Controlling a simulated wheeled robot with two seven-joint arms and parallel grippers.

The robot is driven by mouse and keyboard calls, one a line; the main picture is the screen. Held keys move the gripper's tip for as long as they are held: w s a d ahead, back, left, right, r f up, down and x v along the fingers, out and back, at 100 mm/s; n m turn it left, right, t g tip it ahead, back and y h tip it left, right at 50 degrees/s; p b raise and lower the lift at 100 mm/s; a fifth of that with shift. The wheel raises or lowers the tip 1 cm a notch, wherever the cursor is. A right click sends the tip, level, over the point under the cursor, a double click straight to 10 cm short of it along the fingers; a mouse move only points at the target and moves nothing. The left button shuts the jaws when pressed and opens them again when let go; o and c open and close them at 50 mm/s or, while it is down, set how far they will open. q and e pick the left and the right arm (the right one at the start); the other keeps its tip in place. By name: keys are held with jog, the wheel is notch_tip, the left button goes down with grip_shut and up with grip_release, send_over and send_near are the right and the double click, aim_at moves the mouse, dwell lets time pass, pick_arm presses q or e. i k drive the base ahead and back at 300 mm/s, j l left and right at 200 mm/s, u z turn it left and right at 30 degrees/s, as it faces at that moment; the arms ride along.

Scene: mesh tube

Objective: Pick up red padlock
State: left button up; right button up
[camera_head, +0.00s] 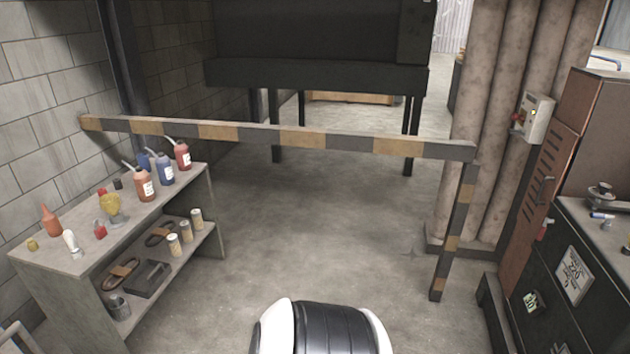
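A small red object (100,230), which looks like a padlock, sits on the top of the grey shelf unit (155,215) at the left. A second small red item (102,192) lies farther back on the same top, partly hidden by a yellow-topped object (111,207); I cannot tell what it is. Neither of my grippers is in view.
Red and blue bottles (145,184), a white-topped item (71,242) and an orange cone-shaped bottle (50,221) share the shelf top. A striped barrier (300,137) crosses behind. A dark cabinet (590,230) stands at right. The middle floor is clear.

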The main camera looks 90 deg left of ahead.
aim_at(100, 232)
jog(key=j+u, duration=0.1)
jog(key=u, duration=4.05)
